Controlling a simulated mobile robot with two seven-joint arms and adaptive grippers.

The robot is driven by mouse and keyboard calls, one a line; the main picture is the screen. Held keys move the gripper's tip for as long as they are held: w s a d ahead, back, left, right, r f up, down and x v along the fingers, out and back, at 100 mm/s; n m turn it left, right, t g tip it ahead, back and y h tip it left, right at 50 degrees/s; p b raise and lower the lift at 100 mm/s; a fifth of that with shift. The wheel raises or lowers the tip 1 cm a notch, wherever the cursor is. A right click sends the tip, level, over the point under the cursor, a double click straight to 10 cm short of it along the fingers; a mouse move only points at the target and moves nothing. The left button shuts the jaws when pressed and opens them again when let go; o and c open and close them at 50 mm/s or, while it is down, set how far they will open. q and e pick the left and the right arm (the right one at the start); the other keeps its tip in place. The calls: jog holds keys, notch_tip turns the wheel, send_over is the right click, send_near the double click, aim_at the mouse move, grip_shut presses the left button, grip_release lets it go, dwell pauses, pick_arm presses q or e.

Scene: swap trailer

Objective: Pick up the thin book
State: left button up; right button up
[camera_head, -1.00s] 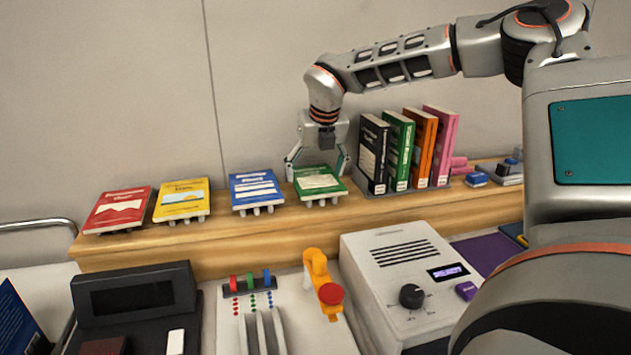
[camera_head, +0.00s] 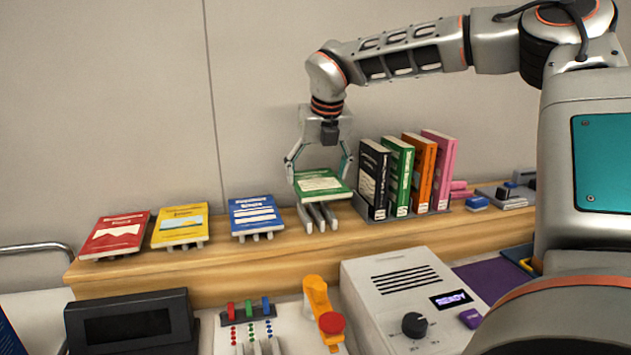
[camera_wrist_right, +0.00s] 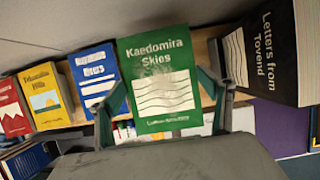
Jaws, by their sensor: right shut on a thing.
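The thin green book (camera_head: 322,185) lies flat, cover up, between the fingers of my right gripper (camera_head: 320,172). The gripper is shut on it from both sides and holds it above its pronged stand (camera_head: 318,216). In the right wrist view the green book (camera_wrist_right: 160,82) reads "Kaedomira Skies" and sits between the two fingers (camera_wrist_right: 160,110). My left gripper is not in view.
Red (camera_head: 115,234), yellow (camera_head: 181,226) and blue (camera_head: 256,216) books lie on stands along the wooden shelf (camera_head: 190,264). Upright black (camera_head: 373,180), green (camera_head: 398,175), orange (camera_head: 419,172) and pink (camera_head: 439,168) books stand close to the gripper's right. A grey console (camera_head: 410,290) is in front.

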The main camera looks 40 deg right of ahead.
jog(key=s+a, duration=0.4)
jog(key=s, duration=0.4)
jog(key=s+a, duration=0.4)
jog(key=s, duration=0.4)
jog(key=shift+a, duration=0.35)
